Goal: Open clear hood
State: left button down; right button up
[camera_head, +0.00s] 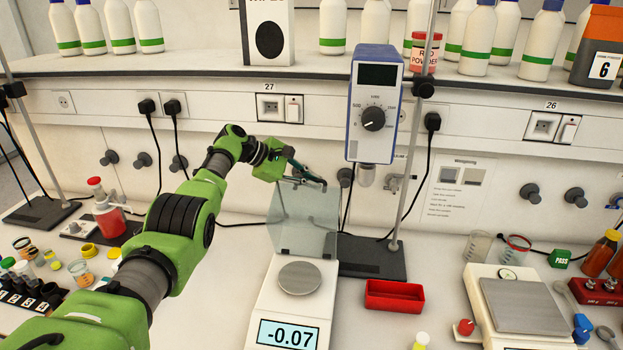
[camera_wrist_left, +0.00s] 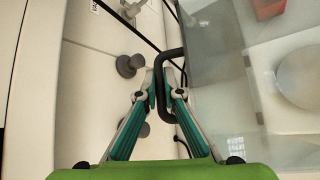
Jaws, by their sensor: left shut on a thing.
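The clear hood (camera_head: 298,225) is a see-through box that stands tilted up at the back of the white balance (camera_head: 290,327). The balance's round metal pan (camera_head: 299,278) lies uncovered in front of it, and its display reads -0.07. My left gripper (camera_head: 312,180) is at the hood's upper edge. In the left wrist view its teal fingers (camera_wrist_left: 161,88) are closed around the hood's dark bent handle (camera_wrist_left: 174,54). The hood's clear panel (camera_wrist_left: 215,60) fills the right of that view. My right gripper is not in view.
A stirrer with a blue-framed head (camera_head: 376,100) stands on a rod behind the hood. A red tray (camera_head: 394,297) lies right of the balance. Another balance (camera_head: 522,305) stands farther right. Small jars and a vial rack (camera_head: 28,300) are at left.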

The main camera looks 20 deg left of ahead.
pick_arm(q)
jog(key=shift+w+f, duration=0.2)
jog(key=shift+f, duration=0.1)
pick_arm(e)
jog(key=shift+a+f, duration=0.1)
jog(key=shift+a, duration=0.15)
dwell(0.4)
